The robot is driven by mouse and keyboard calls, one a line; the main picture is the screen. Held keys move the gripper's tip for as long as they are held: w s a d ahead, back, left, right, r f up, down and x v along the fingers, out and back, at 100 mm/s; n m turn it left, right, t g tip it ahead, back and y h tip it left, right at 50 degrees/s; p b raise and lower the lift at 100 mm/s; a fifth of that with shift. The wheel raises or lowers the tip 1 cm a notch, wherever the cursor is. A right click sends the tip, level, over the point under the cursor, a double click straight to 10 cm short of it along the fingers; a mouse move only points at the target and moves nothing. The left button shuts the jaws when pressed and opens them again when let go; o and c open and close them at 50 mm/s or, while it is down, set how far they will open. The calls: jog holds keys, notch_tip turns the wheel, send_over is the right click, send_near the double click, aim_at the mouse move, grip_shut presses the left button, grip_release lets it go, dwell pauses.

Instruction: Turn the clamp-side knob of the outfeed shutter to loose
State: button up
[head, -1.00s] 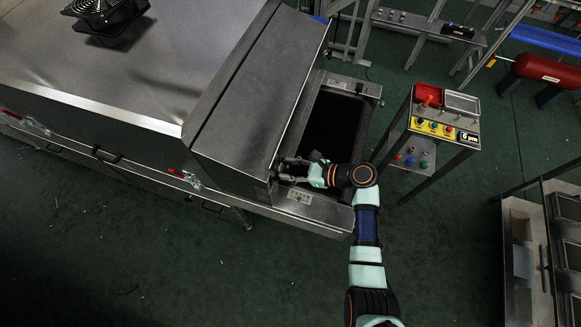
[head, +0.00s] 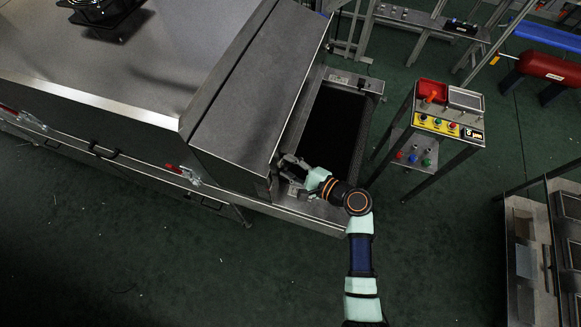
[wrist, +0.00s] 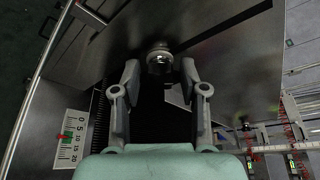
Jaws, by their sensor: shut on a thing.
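The outfeed shutter (head: 243,95) is a grey metal hood at the end of the dryer, above the dark belt opening. A small round metallic knob (wrist: 159,60) shows in the wrist view, between the fingertips of my gripper (wrist: 159,72). My gripper is shut on this knob. In the head view my gripper (head: 284,164) is at the near lower corner of the shutter, and its fingers hide the knob. A scale plate (wrist: 72,138) marked 0 to 20 with a green band is left of my gripper in the wrist view.
The dark outfeed belt (head: 332,130) lies right of the shutter. A control stand (head: 437,123) with buttons and a small display stands further right. Red-handled latches (head: 182,172) line the dryer's near side. Open green floor (head: 200,270) is in front.

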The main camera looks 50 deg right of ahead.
jog(key=n+t+b, duration=0.1)
jog(key=n+b, duration=0.2)
jog(key=b, duration=0.3)
jog(key=n+t+b, duration=0.1)
jog(key=n+b, duration=0.2)
jog(key=b, duration=0.3)
jog(key=f+n+t+b, duration=0.1)
jog(key=n+t+b, duration=0.1)
jog(key=b, duration=0.4)
jog(key=shift+n+h+b, duration=0.4)
jog(key=shift+n, duration=0.5)
jog(key=shift+r, duration=0.1)
jog(key=o, duration=1.1)
